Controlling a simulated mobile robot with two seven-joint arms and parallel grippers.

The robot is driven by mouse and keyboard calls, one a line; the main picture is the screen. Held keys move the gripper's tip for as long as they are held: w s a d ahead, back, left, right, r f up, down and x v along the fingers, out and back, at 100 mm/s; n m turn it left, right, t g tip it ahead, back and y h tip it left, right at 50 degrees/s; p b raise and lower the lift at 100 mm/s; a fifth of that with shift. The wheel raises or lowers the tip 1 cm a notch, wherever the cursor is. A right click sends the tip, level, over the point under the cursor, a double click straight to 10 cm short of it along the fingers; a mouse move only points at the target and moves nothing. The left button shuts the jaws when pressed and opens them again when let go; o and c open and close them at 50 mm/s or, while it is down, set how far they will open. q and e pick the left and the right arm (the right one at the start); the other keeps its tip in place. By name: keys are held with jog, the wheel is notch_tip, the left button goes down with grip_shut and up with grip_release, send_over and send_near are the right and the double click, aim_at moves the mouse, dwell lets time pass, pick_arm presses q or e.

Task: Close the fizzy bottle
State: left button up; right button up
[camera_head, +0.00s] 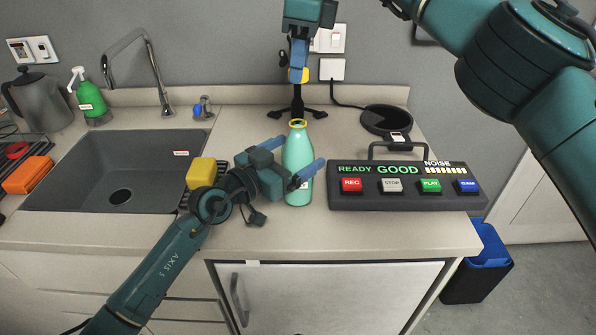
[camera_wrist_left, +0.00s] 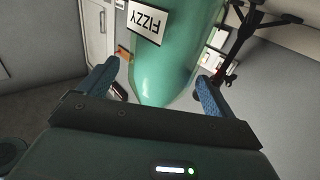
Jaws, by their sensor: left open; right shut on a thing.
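The green fizzy bottle (camera_head: 298,172) stands upright on the counter, with a yellow ring around its open top. In the left wrist view the bottle (camera_wrist_left: 165,65) carries a white FIZZY label, upside down in the picture. My left gripper (camera_head: 292,158) is open, its blue fingers on either side of the bottle body; the wrist view shows gaps beside both fingers (camera_wrist_left: 155,88). My right gripper (camera_head: 299,60) is above the bottle, shut on a small yellow piece, which looks like the cap (camera_head: 299,76). The cap appears apart from the bottle top.
A black tripod stand (camera_head: 297,110) is behind the bottle. A black panel (camera_head: 405,187) with buttons, reading READY GOOD, is close on the right. A yellow sponge-like block (camera_head: 201,171) and the sink (camera_head: 115,180) are left. Bare counter lies in front of the bottle.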

pick_arm(q)
jog(key=shift+w+d, duration=0.45)
jog(key=shift+d, duration=0.1)
jog(key=c, duration=1.5)
pick_arm(e)
send_over(298, 115)
jog(key=shift+d+f, duration=0.1)
jog(key=shift+f, duration=2.4)
jog(key=shift+f, duration=0.9)
jog(key=shift+f, duration=0.55)
